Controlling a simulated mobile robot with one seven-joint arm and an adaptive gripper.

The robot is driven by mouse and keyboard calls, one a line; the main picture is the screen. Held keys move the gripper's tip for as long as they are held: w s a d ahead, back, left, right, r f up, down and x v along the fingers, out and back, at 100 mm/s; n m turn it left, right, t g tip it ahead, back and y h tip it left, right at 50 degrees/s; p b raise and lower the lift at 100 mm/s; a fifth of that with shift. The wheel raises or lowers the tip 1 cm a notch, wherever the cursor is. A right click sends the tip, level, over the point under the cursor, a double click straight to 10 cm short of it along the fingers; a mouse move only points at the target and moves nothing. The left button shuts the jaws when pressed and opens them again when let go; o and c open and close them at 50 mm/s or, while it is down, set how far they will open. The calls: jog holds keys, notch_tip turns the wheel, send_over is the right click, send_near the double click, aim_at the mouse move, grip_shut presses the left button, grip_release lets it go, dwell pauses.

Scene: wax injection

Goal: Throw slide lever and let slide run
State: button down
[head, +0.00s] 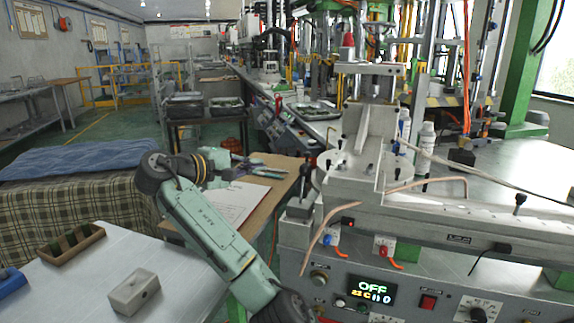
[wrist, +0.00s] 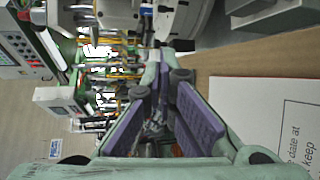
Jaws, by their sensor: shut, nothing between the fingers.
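The wax injection machine (head: 440,235) fills the right of the head view. An upright lever with a black knob (head: 306,162) stands at its near left corner; I take it for the slide lever, but cannot be sure. A pale slide block (head: 365,150) sits on the machine top behind smaller black-knobbed levers. My gripper (head: 262,170) is left of the upright lever and apart from it, over the wooden board. In the wrist view my gripper (wrist: 168,75) shows purple pads converging at the tips, shut and empty. The lever cannot be made out in the wrist view.
A paper sheet (head: 225,200) lies on the wooden board (head: 275,180) below my gripper. A white table (head: 85,285) at the front left holds a wooden tray (head: 72,246) and a pale block (head: 134,292).

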aim_at(303, 184)
jog(key=w+d+f+p, duration=0.1)
jog(key=w+d+p, duration=0.2)
jog(key=d, duration=0.5)
jog(key=shift+w+d+f+p, duration=0.25)
jog(key=shift+w+d+p, duration=0.1)
jog(key=shift+p, duration=0.5)
jog(key=shift+a+f+t+b, duration=0.15)
jog(key=shift+t+b, duration=0.15)
jog(key=shift+b, duration=0.2)
